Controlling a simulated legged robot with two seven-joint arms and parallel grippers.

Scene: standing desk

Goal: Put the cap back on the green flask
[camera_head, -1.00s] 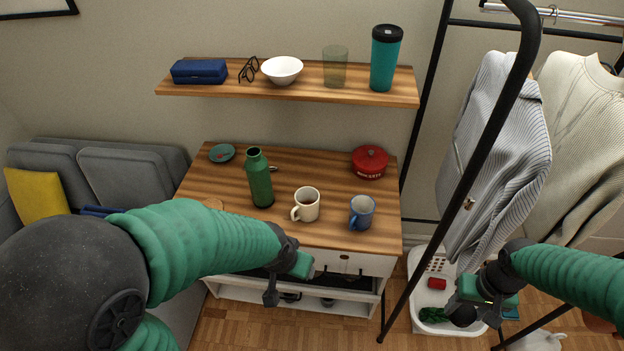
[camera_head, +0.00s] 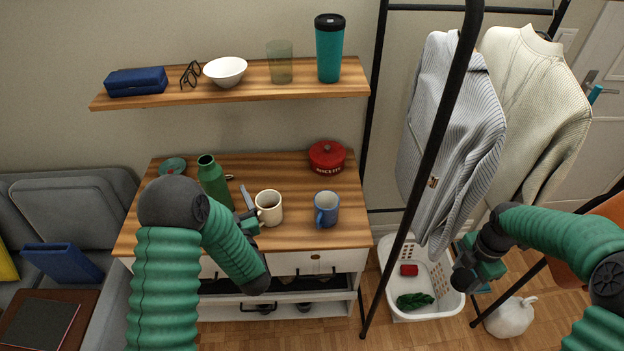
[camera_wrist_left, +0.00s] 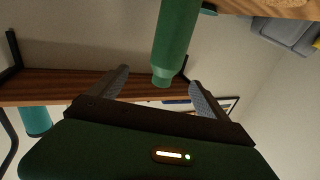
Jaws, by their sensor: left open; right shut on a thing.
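The green flask (camera_head: 213,184) stands upright and uncapped on the wooden desk top, left of the cream mug. In the left wrist view the flask (camera_wrist_left: 175,40) shows between and beyond my spread fingers, with its neck toward the gripper. My left gripper (camera_head: 246,203) is open and empty, just right of the flask; I see no contact. My right gripper (camera_head: 466,280) is out at the right, above the laundry basket, far from the flask. It is shut on a small dark rounded thing, which may be the cap; its shape is largely hidden.
The cream mug (camera_head: 269,207) is close to my left gripper, with the blue mug (camera_head: 327,208) further right. A red pot (camera_head: 327,157) and a teal dish (camera_head: 172,166) sit at the back. The shelf (camera_head: 240,88) overhangs behind. A black rack post (camera_head: 425,170) stands between desk and basket (camera_head: 428,313).

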